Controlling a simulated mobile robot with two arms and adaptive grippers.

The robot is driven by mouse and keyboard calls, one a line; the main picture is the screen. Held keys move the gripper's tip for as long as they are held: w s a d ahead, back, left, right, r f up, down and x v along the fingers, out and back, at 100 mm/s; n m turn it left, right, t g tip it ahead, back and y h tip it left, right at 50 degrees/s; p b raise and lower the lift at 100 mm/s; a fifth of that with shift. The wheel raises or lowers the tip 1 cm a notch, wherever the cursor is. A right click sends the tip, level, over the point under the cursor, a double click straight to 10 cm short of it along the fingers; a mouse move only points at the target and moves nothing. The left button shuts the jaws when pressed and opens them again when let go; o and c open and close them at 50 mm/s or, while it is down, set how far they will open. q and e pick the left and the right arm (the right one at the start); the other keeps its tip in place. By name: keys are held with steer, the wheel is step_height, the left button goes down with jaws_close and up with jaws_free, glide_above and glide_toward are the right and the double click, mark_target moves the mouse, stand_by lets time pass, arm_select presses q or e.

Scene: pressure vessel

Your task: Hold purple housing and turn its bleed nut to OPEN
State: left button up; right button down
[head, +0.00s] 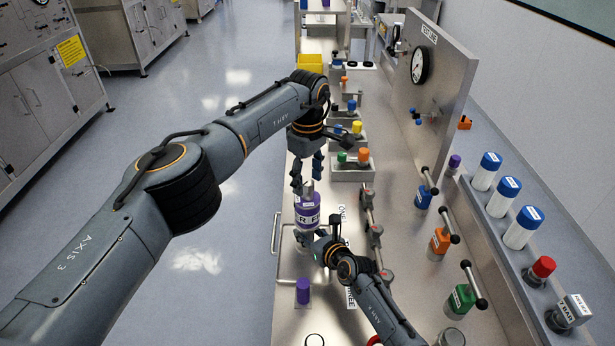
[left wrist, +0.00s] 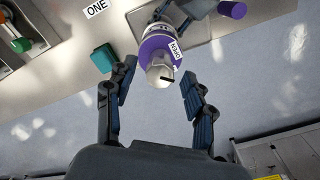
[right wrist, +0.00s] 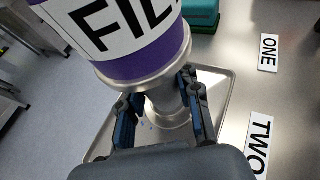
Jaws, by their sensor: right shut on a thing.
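The purple housing (head: 307,212) stands upright on the bench with a white label around it; it also shows in the right wrist view (right wrist: 150,62). Its silver bleed nut (left wrist: 159,76) has a black pointer line, apart from the white OPEN label (left wrist: 176,50) on the purple top. My left gripper (head: 307,188) points down over the housing; in the left wrist view its open fingers (left wrist: 160,92) stand either side of the nut, apart from it. My right gripper (right wrist: 160,115) is shut on the housing's narrow silver neck below the purple body.
The housing stands over a metal tray (right wrist: 222,90). A purple cylinder (head: 303,291) stands nearer on the bench. Labels ONE (right wrist: 268,52) and TWO (right wrist: 260,143) lie beside it. A teal block (left wrist: 104,58) is close by. Valves and a gauge panel (head: 445,75) line the right.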

arm_select(q)
jaws_close()
steer(key=shift+n, duration=0.3)
steer(key=n, duration=0.4)
steer(key=shift+n, duration=2.4)
steer(key=shift+o, duration=0.6)
jaws_free()
